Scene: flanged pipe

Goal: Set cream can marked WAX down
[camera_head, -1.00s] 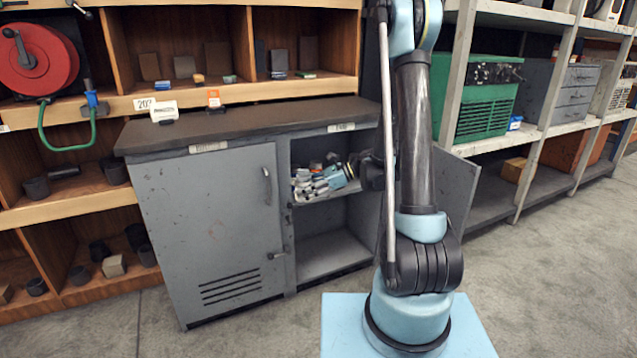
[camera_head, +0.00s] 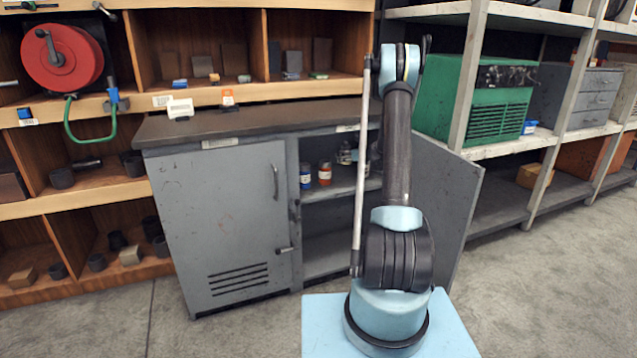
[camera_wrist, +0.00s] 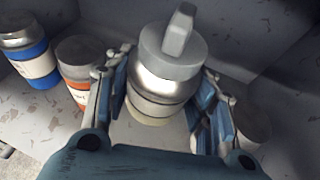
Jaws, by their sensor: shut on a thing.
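In the wrist view, a can with a grey lid and raised handle (camera_wrist: 173,55) stands between my jaws; its upper body is shiny metal and its lower part cream (camera_wrist: 150,112). No WAX lettering is readable. My gripper (camera_wrist: 165,78) is shut on this can, one finger on each side. The can is over or on a pale shelf surface; whether its base touches is hidden. In the head view, my gripper is mostly hidden behind my arm at the open cabinet (camera_head: 345,235).
A blue can (camera_wrist: 34,62) and an orange-red can (camera_wrist: 78,68) stand to the left. Another grey-topped can (camera_wrist: 250,122) is close by my right finger, partly hidden. The cabinet's open door (camera_head: 440,190) is at the right.

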